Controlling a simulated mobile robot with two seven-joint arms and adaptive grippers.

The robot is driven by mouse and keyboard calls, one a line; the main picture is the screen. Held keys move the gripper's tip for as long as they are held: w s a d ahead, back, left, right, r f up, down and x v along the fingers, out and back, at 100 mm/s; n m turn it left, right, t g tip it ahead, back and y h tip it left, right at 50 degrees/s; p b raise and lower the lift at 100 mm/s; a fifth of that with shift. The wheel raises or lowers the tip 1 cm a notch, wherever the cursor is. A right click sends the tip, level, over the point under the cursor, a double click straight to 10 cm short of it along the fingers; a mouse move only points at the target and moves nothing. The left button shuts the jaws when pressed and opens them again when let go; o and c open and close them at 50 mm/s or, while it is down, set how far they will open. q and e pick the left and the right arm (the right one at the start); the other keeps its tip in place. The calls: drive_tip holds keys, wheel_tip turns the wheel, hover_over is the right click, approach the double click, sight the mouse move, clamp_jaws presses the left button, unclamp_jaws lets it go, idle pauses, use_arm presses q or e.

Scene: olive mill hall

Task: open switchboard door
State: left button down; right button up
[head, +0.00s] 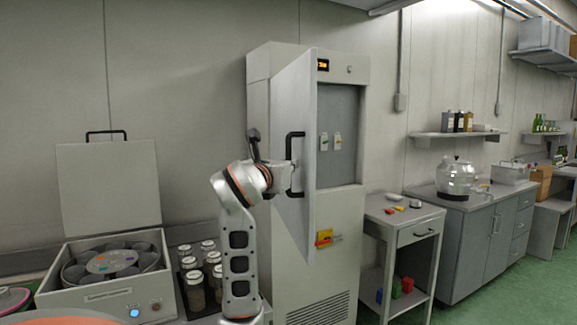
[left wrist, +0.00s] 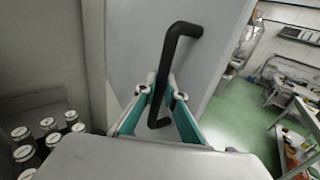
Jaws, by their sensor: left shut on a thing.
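The switchboard (head: 335,265) is a tall light-grey cabinet in the middle of the head view. Its door (head: 297,90) stands partly open, swung out towards me with its hinge side on the left. A grey inner panel (head: 345,105) with two small tags shows behind it. The door's black bar handle (head: 289,146) also shows in the left wrist view (left wrist: 177,45). My left gripper (head: 287,178) is shut on this handle; in the left wrist view its fingertips (left wrist: 160,94) lie on either side of the bar. My right gripper is in neither view.
Left of the cabinet are a machine with a raised lid (head: 105,290) and several jars (head: 195,290), close to my left arm. To the right stand a small side table (head: 405,217) and a counter (head: 465,205). Green floor (head: 500,285) is clear at lower right.

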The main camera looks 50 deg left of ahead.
use_arm(q)
drive_tip(key=c, duration=2.1)
unclamp_jaws()
drive_tip(key=v, duration=0.7)
drive_tip(key=shift+s, duration=0.25)
